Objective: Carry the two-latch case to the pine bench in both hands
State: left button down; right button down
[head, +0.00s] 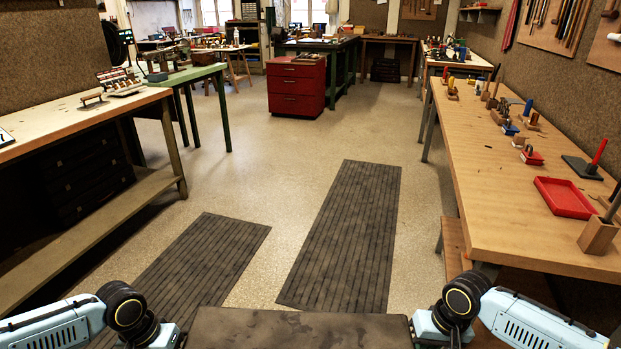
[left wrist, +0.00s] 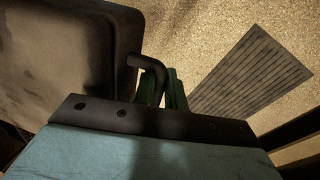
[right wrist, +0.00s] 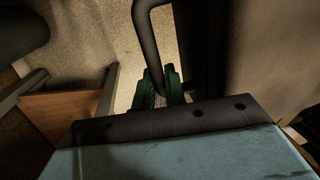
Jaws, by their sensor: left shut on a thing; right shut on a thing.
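The dark case (head: 300,328) is at the bottom of the head view, in front of my body and between my arms; its latches are not visible. In the left wrist view the case (left wrist: 75,45) fills the upper left, and my left gripper (left wrist: 168,92) has its green fingers shut on a dark bent handle. In the right wrist view my right gripper (right wrist: 157,90) is shut on another dark handle (right wrist: 146,35) of the case. A long light-wood bench (head: 480,165) stands at the right and another (head: 60,120) at the left; I cannot tell which is the pine bench.
Two dark slatted mats (head: 345,230) (head: 205,262) lie on the floor ahead. A red drawer cabinet (head: 296,88) and a green-legged table (head: 190,75) stand farther back. The right bench carries a red tray (head: 565,198) and several small tools. The middle floor is clear.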

aim_at(490, 172)
jog(key=i, duration=3.8)
jog(key=z, duration=3.5)
